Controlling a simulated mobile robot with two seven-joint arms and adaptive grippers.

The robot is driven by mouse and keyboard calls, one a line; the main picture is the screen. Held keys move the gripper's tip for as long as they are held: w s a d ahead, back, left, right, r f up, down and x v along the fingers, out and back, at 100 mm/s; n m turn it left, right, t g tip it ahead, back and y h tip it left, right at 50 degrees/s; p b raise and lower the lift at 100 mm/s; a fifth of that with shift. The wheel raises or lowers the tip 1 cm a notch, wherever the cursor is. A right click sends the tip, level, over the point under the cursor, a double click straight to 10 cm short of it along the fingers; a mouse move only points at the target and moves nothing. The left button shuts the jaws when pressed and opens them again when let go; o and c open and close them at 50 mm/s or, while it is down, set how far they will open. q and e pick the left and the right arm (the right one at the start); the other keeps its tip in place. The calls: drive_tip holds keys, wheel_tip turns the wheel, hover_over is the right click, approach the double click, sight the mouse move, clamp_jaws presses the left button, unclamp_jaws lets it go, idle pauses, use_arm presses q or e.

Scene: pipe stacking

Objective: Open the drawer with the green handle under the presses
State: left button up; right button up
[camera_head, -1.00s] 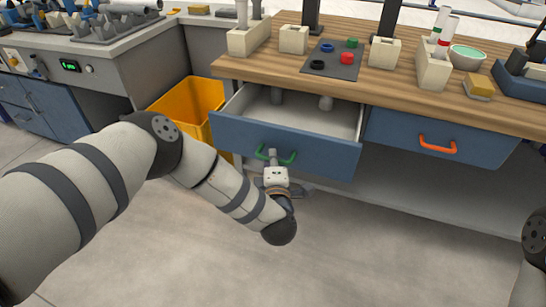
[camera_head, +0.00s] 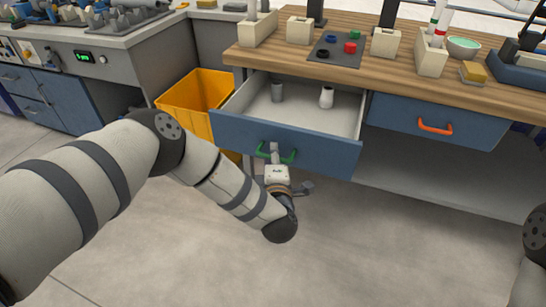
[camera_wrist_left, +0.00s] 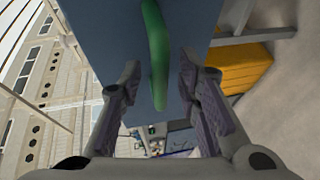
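The drawer (camera_head: 290,145) under the left part of the wooden bench stands open. Its blue front carries a green handle (camera_head: 290,157). Inside are a grey cylindrical part (camera_head: 277,92) and a white one (camera_head: 326,97). My left gripper (camera_head: 274,153) is at the handle from below, in front of the drawer. In the left wrist view, the green handle (camera_wrist_left: 156,45) runs between the two fingers (camera_wrist_left: 160,85); the fingers are apart with a gap on each side of it. My right gripper is out of view; only part of the right arm shows at the right edge.
A closed blue drawer with an orange handle (camera_head: 435,126) is to the right. A yellow bin (camera_head: 190,98) stands left of the open drawer. The presses and small parts are on the bench top (camera_head: 300,68). The floor in front is clear.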

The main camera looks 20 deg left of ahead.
use_arm(q)
drive_tip(key=v, duration=1.2)
drive_tip(key=s+d+f+m+g+h+p, duration=0.1)
drive_tip(key=s+f+m+g+h, duration=0.3)
drive_tip(key=s+f+m, duration=0.4)
drive_tip(key=s+f+m+g+h+p, duration=0.1)
drive_tip(key=s+f+m+g+h, duration=0.25)
drive_tip(key=s+m, duration=0.45)
drive_tip(key=s+a+r+m+g+y, duration=0.1)
drive_tip(key=s+a+g, duration=0.4)
drive_tip(key=s, duration=0.7)
drive_tip(key=s+a+r+m+g+p, duration=0.1)
drive_tip(key=s+a+m+g, duration=0.2)
drive_tip(key=s, duration=0.9)
drive_tip(key=a+g, duration=0.2)
drive_tip(key=shift+s+a+r+m+y, duration=0.2)
drive_tip(key=shift+s+a+m+y, duration=0.1)
drive_tip(key=shift+s+m+y, duration=0.1)
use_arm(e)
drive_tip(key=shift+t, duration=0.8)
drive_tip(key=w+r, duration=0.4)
